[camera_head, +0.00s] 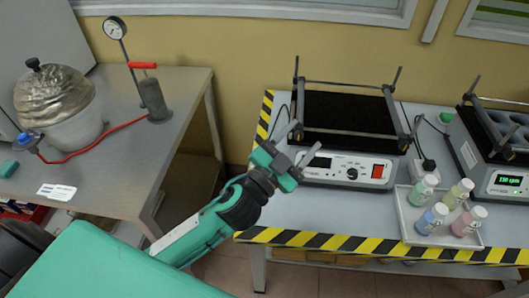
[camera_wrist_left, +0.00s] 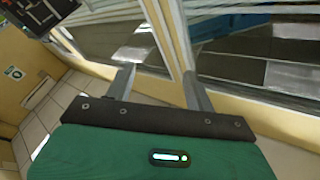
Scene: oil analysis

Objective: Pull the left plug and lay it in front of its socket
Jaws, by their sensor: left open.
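My left gripper (camera_head: 298,143) is open and empty, raised in front of the left shaker's front left corner. It also shows in the left wrist view (camera_wrist_left: 160,88), with nothing between its fingers. A dark plug (camera_head: 428,165) sits at a small socket box between the two shakers, with a black cable running up from it. Another black cable (camera_head: 281,113) runs along the left side of the left shaker; whether it ends in a plug there is hidden behind my gripper. The left wrist view shows no plug or socket. My right gripper is not in view.
The left shaker (camera_head: 345,170) and right shaker (camera_head: 490,165) stand on a table with a striped edge (camera_head: 330,241). A tray (camera_head: 409,225) of capped bottles stands at its front right. A side table (camera_head: 180,85) at left holds a covered flask and a pump.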

